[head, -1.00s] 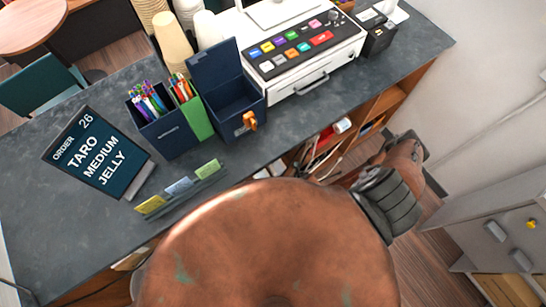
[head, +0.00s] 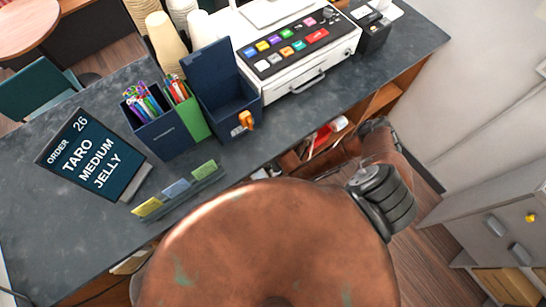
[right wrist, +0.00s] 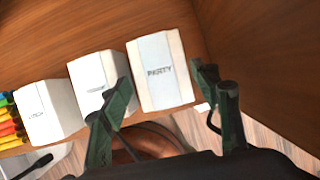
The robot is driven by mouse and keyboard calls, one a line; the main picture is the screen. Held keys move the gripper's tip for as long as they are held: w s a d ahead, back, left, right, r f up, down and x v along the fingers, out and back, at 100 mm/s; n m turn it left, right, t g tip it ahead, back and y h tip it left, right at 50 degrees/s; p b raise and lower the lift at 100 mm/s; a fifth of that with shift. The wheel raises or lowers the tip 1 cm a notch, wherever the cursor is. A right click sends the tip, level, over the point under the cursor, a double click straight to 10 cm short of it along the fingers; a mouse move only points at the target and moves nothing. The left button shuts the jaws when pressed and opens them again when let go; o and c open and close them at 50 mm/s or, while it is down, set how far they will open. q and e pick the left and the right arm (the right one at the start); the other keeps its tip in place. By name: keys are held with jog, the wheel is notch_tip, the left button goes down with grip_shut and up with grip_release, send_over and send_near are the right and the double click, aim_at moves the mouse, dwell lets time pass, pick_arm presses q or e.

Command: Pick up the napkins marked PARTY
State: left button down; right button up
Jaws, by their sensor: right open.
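The napkins marked PARTY (right wrist: 160,72) are a white pack with a pale band, standing on a wooden shelf in the right wrist view. They are the rightmost of three similar white packs. My right gripper (right wrist: 160,95) is open and empty, with one dark green finger on each side of the PARTY pack in the picture, the left one overlapping the middle pack's edge. I cannot tell how far short of the pack the fingertips are. In the head view my right arm reaches under the counter and the napkins are hidden. My left gripper is not in view.
The middle white pack (right wrist: 92,88) and the left white pack (right wrist: 47,110) stand close by. Several colored items (right wrist: 9,122) lie at the far left. A wooden side wall (right wrist: 265,60) closes the shelf at right. The counter (head: 60,235) is above my right arm.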

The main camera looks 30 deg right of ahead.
jog(key=shift+x, duration=1.1)
jog(key=shift+f, duration=0.25)
jog(key=shift+c, duration=0.4)
jog(key=c, duration=0.8)
